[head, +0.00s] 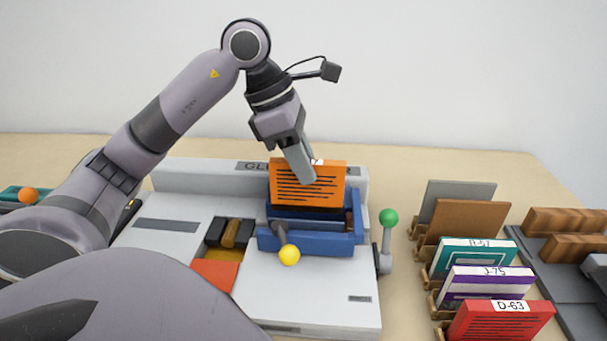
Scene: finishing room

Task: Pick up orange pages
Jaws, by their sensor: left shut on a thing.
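The orange pages (283,188) are an upright orange block with dark printed lines, in the middle of the head view. They stand at the blue clamp (330,239) of the grey glue machine, their lower edge hidden behind or inside it. My left gripper (306,176) reaches down from above and is shut on the orange pages near their top edge. One finger shows in front of the pages; the other is hidden behind them. My right gripper is not in view.
The grey machine (320,300) has a yellow-knobbed lever (289,254) and a green-knobbed lever (388,217). To the right, a rack holds teal (470,262), purple-striped (485,288) and red (500,322) page blocks. Wooden blocks (565,222) lie at the far right.

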